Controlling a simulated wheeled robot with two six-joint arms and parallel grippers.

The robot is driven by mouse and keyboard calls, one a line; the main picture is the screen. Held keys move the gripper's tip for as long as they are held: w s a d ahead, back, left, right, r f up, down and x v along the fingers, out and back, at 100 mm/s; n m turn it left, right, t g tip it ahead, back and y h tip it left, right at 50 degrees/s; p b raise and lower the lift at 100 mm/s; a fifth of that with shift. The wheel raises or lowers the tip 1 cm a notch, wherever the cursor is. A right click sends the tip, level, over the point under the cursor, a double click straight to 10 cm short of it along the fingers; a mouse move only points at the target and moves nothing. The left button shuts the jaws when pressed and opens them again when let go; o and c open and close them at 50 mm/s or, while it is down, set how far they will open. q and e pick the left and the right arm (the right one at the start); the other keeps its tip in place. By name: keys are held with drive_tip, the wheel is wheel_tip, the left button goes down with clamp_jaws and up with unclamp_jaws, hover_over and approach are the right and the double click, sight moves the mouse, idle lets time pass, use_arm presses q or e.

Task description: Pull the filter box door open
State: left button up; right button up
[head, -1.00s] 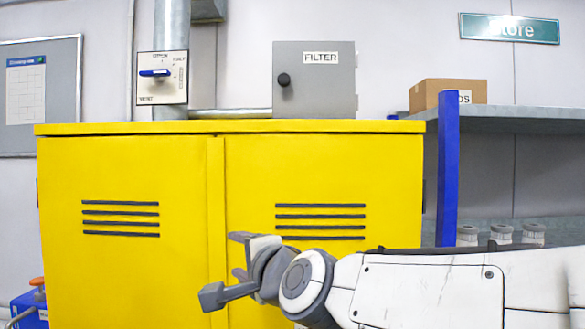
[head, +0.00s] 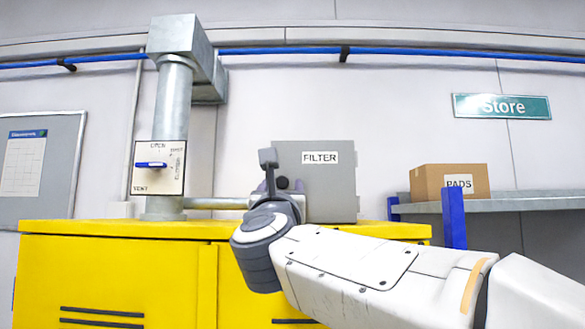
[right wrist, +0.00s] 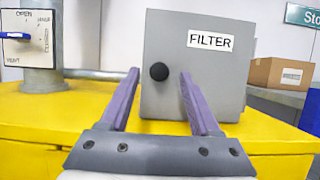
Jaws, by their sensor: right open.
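The grey filter box (head: 330,182) stands on top of the yellow cabinet, with a "FILTER" label on its front door. Its door looks shut. A round black knob (right wrist: 159,71) sits at the left side of the door; in the head view the knob (head: 282,183) shows just beside my gripper. My right gripper (right wrist: 158,75) is open in front of the box, its two purple fingers on either side of the knob in the right wrist view. I cannot tell whether the fingers reach as far as the knob. My left gripper is not in view.
The yellow cabinet (head: 110,270) lies below the box. A vent panel with a blue lever (head: 151,165) is on the metal pipe (head: 173,110) to the left. A cardboard box (head: 440,183) sits on the grey shelf (head: 520,200) at the right, beside a blue post (head: 454,218).

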drive_tip(key=shift+p+x, duration=0.6)
drive_tip(key=shift+x, duration=0.75)
drive_tip(key=shift+a+f, duration=0.1)
clamp_jaws()
idle(0.3)
